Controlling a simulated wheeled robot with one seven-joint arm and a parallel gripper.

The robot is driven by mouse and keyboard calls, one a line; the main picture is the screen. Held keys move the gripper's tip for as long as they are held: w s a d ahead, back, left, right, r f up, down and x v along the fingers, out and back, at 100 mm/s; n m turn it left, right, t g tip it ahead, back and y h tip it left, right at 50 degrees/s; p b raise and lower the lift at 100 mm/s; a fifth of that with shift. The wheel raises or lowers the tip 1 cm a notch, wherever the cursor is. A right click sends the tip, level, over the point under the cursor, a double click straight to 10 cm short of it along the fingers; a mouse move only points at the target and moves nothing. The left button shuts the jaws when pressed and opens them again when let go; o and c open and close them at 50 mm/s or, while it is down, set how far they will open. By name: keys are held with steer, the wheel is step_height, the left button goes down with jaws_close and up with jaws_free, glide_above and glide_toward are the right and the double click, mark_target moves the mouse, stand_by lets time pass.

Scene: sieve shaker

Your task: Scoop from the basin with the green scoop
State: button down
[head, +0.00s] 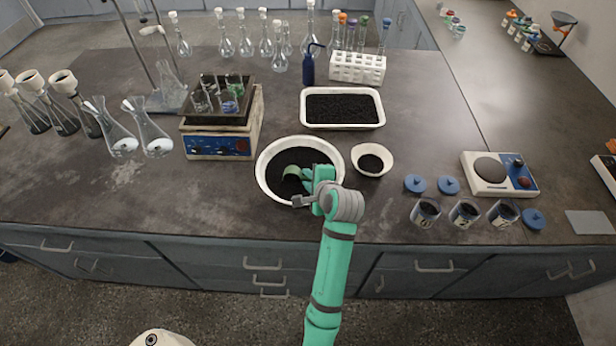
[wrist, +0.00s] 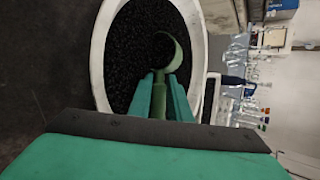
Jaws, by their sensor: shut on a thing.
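The white basin (head: 262,180) holds black granular material and stands near the front edge of the bench. My gripper (head: 308,177) is over the right part of the basin, shut on the handle of the green scoop (head: 292,171). In the wrist view, the scoop (wrist: 171,52) extends ahead from between my fingers (wrist: 160,95), its curved green rim against the dark grains in the basin (wrist: 99,60). The scoop's bowl looks dark inside. I cannot tell whether it holds grains or how deep it sits.
A small white bowl (head: 386,168) of black grains stands right of the basin. A white tray (head: 378,123) lies behind it. A shaker (head: 218,144) with beakers stands back left. Open jars (head: 464,212), blue lids (head: 448,185) and a scale (head: 490,173) are at right.

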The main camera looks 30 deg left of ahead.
steer(key=g+h, duration=0.1)
steer(key=r+g+h, duration=0.1)
steer(key=g, duration=0.1)
steer(key=shift+w+a+m, duration=0.15)
steer(key=shift+w+m, duration=0.05)
steer(key=shift+m, duration=0.2)
steer(key=shift+w+a+r+t+y, duration=0.2)
steer(key=shift+w+r+t+y, duration=0.1)
steer(key=shift+w+r+t, duration=0.1)
steer(key=shift+w+r, duration=0.1)
steer(key=shift+r, duration=0.15)
steer(key=r+g, duration=0.1)
steer(key=r+g+h, duration=0.1)
steer(key=w+r+g+h, duration=0.1)
steer(key=shift+a+r+m, duration=0.3)
steer(key=shift+a, duration=0.05)
steer(key=shift+g, duration=0.3)
